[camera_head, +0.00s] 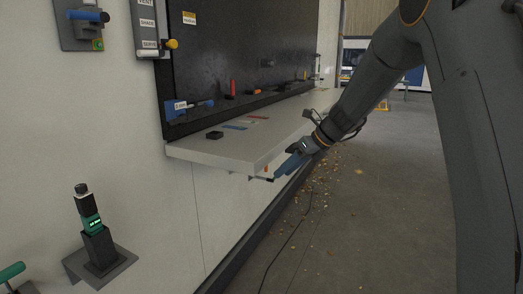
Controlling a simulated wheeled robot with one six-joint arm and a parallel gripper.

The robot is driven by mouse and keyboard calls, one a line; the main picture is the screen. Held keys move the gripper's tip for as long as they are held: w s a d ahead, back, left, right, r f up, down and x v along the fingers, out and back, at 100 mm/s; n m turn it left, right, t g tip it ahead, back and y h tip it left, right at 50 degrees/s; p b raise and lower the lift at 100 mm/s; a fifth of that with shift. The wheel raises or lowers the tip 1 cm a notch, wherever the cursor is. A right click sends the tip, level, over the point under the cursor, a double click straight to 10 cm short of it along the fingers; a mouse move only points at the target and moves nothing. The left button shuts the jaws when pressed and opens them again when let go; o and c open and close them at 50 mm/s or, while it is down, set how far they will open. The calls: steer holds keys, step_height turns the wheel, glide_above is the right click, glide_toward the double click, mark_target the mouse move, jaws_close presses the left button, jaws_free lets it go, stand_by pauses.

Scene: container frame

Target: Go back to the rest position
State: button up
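My arm reaches in from the upper right, and my gripper (270,178) is low beside the near right edge of the grey shelf (210,150).
The shelf carries a black block (214,135) and coloured strips (235,127). A black-and-green device stands in a wall holder (100,250) at lower left. A wall lever (88,16) is at upper left. The floor (370,230) at right has scattered debris and a cable.

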steer(key=s+d+f+n+h, duration=0.2)
steer(key=s+d+f+n, duration=0.1)
steer(key=s+n, duration=0.6)
steer(key=s+d+f+n+g+h+b, duration=0.1)
steer(key=s+d+f+n+h, duration=0.2)
steer(key=s+n, duration=0.6)
steer(key=s+d+f+n+g+h+b, duration=0.1)
steer(key=s+d+f+n, duration=0.4)
steer(key=s, duration=1)
step_height(320, 180, down, 2)
steer(key=n+h, duration=0.1)
steer(key=n, duration=0.3)
steer(key=shift+s, duration=0.15)
steer(key=shift+f, duration=0.1)
steer(key=shift+c, duration=0.6)
